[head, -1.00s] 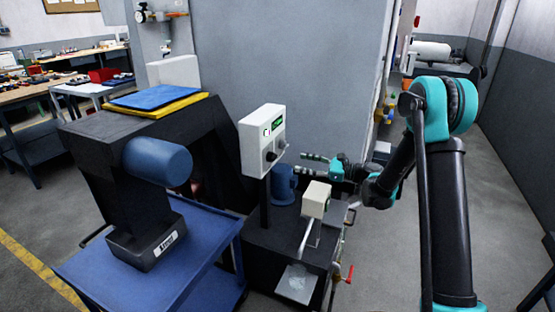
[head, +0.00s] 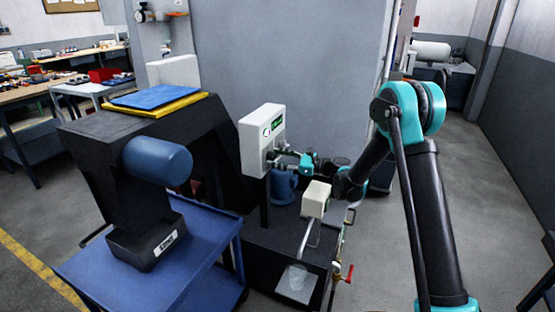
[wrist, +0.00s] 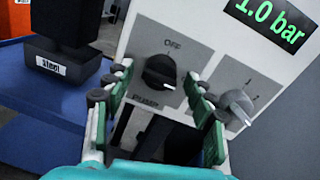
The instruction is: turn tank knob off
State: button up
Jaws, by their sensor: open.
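A white control box (head: 262,138) stands on a post above a dark tank (head: 262,240). In the wrist view its panel (wrist: 150,25) carries a black round knob (wrist: 159,72) with "OFF" above and "PUMP" below. The knob's light pointer mark seems turned to the lower right, away from OFF. A grey knob (wrist: 237,106) sits to its right, beside a green "1.0 bar" display (wrist: 268,20). My gripper (head: 281,161) is open at the panel face. In the wrist view its fingers (wrist: 158,82) lie on either side of the black knob; contact cannot be told.
A small cream box (head: 316,199) with a lever stands on the tank below my gripper. A red-handled valve (head: 344,273) is at the front right. A blue cart (head: 130,272) with a dark machine stands left. A grey wall (head: 290,60) rises behind. Floor at right is clear.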

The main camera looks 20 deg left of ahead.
jog(key=c, duration=1.1)
jog(key=shift+c, duration=0.2)
jog(key=shift+n, duration=0.3)
jog(key=n, duration=0.3)
jog(key=shift+n, duration=0.3)
jog(key=n, duration=0.4)
jog(key=shift+w+r, duration=0.1)
jog(key=n, duration=0.4)
jog(key=shift+n+t+h, duration=0.3)
jog(key=shift+n, duration=2.2)
